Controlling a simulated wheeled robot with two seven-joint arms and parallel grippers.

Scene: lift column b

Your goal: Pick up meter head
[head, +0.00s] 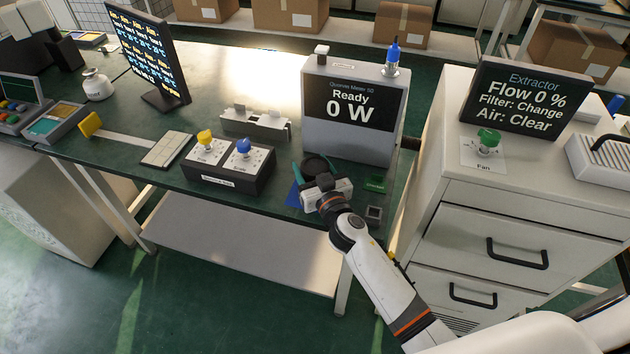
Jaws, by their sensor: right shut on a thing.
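My right gripper (316,177) reaches over the front edge of the green bench, its arm coming in from the lower right. It is shut on a dark round thing (318,164), which looks like the meter head. My gripper body hides part of it, and I cannot tell whether it still touches the bench. The grey power meter (352,136) stands just behind, its screen reading "Ready 0 W". My left gripper is not in view.
A black box with yellow and blue knobs (230,178) stands left of my gripper. A white drawer cabinet (480,215) stands to the right, bearing the extractor screen (522,97). A monitor (145,52) stands at the back left. Bench space left of the meter is partly clear.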

